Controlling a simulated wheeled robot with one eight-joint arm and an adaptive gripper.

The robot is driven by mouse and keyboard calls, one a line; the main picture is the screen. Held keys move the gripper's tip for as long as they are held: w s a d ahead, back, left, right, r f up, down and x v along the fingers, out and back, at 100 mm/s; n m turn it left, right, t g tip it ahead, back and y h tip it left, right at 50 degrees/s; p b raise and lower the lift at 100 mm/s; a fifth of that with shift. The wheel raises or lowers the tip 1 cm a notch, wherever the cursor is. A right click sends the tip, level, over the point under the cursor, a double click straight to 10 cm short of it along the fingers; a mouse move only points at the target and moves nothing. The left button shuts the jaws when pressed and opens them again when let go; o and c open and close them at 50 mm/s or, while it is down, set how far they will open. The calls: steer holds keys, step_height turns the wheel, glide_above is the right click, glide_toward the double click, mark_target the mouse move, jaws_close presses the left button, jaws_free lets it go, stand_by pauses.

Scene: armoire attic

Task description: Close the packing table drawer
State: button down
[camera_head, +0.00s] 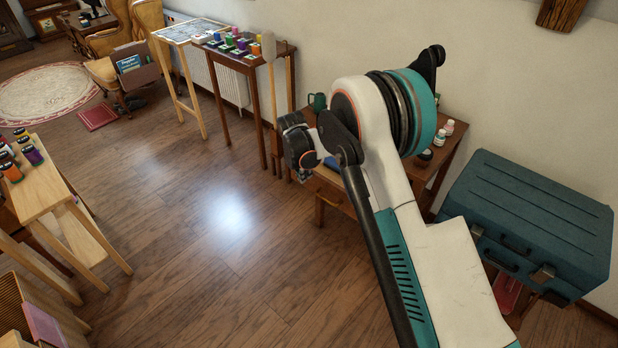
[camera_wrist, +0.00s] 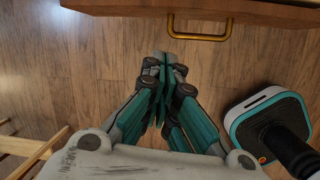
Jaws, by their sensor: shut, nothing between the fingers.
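The packing table (camera_head: 455,127) is a brown wooden table against the wall in the head view, largely hidden behind my arm. Its drawer (camera_head: 328,196) shows in part below the tabletop, left of my arm; how far it stands out is hard to tell. In the wrist view the wooden drawer front (camera_wrist: 262,12) runs along the top edge, with a brass bar handle (camera_wrist: 198,37) on it. My gripper (camera_wrist: 165,62) is shut and empty. Its tips point toward the drawer front, just left of and below the handle in the picture, and appear apart from it.
A teal case (camera_head: 535,215) stands right of the table. Small bottles (camera_head: 447,128) and a green mug (camera_head: 318,101) are on the tabletop. A narrow table with colourful jars (camera_head: 237,43) stands to the left. A wooden bench (camera_head: 38,190) is far left. The middle floor (camera_head: 200,240) is clear.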

steer(key=a+r+n+h, duration=0.2)
steer(key=a, duration=0.2)
steer(key=w+d+f+b, duration=0.5)
steer(key=f, duration=0.4)
steer(key=shift+w+t, duration=0.15)
steer(key=shift+t, duration=0.15)
steer(key=shift+r, duration=0.1)
